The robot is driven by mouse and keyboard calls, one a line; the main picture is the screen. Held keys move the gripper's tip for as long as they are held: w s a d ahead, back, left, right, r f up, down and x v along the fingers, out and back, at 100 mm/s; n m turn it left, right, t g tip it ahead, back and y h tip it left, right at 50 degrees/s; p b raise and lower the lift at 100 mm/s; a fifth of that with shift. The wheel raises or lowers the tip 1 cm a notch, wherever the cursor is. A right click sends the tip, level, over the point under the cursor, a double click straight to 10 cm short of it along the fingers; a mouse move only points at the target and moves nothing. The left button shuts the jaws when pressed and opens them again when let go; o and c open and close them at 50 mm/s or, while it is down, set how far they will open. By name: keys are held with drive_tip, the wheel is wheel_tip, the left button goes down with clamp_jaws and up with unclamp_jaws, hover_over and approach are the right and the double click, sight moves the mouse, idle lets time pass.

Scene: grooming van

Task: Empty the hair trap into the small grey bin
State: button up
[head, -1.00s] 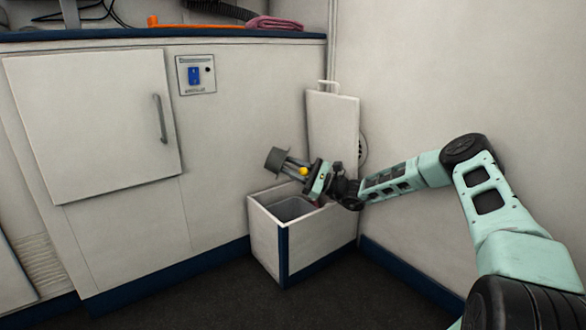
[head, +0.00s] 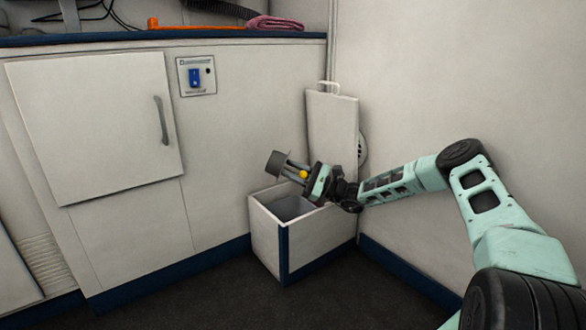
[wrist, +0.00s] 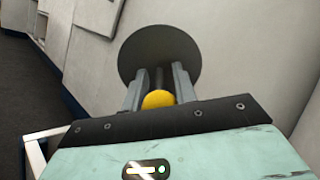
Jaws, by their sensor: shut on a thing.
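The hair trap (head: 276,163) is a dark grey round piece with a disc-shaped end. In the wrist view its grey disc (wrist: 160,54) faces me beyond the fingers, with a stem running back between them. My gripper (head: 289,168) is shut on the hair trap and holds it tilted above the bin opening. A yellow ball-like part (wrist: 158,99) sits between the finger bases; I cannot tell what it belongs to. The small grey bin (head: 291,208) stands inside a white box (head: 267,241) with its top open. The inside of the bin is mostly hidden, and no hair is visible.
The white lid (head: 333,128) stands upright behind the box, against the wall. A cabinet with a closed door (head: 92,125) is at left. A pink towel (head: 275,23) and an orange bar (head: 195,27) lie on the counter. The dark floor (head: 210,300) in front is clear.

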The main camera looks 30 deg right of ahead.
drive_tip(key=shift+r+p, duration=0.9)
drive_tip(key=shift+p, duration=0.25)
drive_tip(key=shift+f+b, duration=0.35)
drive_tip(key=shift+f, duration=0.7)
